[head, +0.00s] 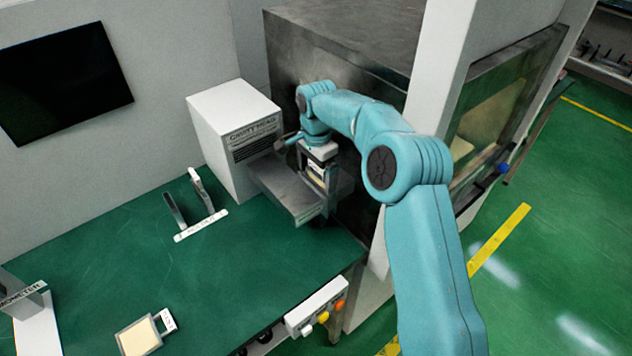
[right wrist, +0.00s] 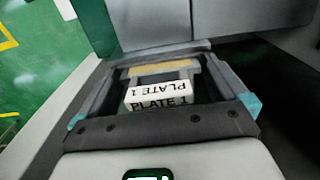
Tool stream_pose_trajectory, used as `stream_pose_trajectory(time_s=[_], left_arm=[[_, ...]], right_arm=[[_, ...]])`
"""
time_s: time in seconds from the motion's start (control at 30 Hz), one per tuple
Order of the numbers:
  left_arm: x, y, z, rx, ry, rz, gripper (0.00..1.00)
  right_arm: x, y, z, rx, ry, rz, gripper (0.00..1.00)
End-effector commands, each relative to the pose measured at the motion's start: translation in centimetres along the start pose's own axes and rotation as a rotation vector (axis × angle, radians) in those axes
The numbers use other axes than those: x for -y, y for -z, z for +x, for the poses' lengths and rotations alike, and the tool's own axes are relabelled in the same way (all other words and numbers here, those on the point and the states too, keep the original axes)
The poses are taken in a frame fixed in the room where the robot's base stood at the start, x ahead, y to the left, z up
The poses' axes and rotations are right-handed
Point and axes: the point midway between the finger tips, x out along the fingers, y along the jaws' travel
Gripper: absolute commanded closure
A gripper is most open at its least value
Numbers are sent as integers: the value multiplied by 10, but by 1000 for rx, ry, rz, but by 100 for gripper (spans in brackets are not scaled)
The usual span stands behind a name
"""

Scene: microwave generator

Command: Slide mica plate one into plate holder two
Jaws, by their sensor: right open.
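Mica plate one (right wrist: 158,95) shows in the right wrist view, with a white tab reading "PLATE 1" and a tan strip beyond it. My right gripper (right wrist: 158,72) is open, with one finger on each side of the plate; I cannot tell whether they touch it. In the head view my right gripper (head: 318,172) is at the grey metal tray in front of the white box, and largely hides what is there. A stand with two upright posts (head: 197,203) and a white label strip is on the green bench; its label is unreadable, so I cannot tell whether it is plate holder two. My left gripper is out of view.
A white vented box (head: 235,135) with the grey tray (head: 290,192) stands by a dark metal cabinet (head: 345,55). Another framed tan plate (head: 138,338) with a white tab lies at the bench front. A control panel (head: 318,306) is on the front edge. The bench middle is clear.

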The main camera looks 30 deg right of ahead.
Motion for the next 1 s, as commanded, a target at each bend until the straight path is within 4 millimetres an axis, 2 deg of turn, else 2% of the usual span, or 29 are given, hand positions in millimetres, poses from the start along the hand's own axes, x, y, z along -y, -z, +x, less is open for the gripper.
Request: stream_pose_trajectory(time_s=[0.83, 1.0], left_arm=[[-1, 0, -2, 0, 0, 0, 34], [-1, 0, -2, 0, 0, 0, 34]], right_arm=[[-1, 0, 0, 0, 0, 0, 0], [-1, 0, 0, 0, -1, 0, 53]])
